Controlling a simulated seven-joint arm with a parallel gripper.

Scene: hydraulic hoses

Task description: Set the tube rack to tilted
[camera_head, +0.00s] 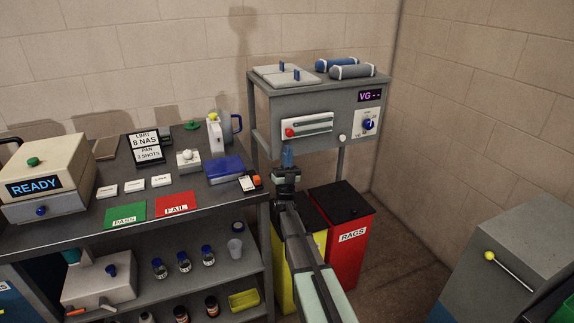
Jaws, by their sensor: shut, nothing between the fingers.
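My gripper (288,150) is shut and empty, pointing away from the camera just below the left part of a white slotted panel (318,124). The panel is on the front of a grey cabinet (283,104) and has a red knob (290,132) at its left end. I cannot tell whether the gripper touches the cabinet. Nothing in view is labelled as a tube rack, and I cannot tell which part it is. The cabinet also has a purple "VG" display (370,95), a blue dial (368,123) and a white button (342,137).
Two capped cylinders (352,71) and lids with blue handles lie on the cabinet. Red (350,213) and yellow bins stand below, close to my arm. The left bench (80,225) holds a READY box (45,180), signs and several small items. A grey cabinet (510,265) stands at lower right.

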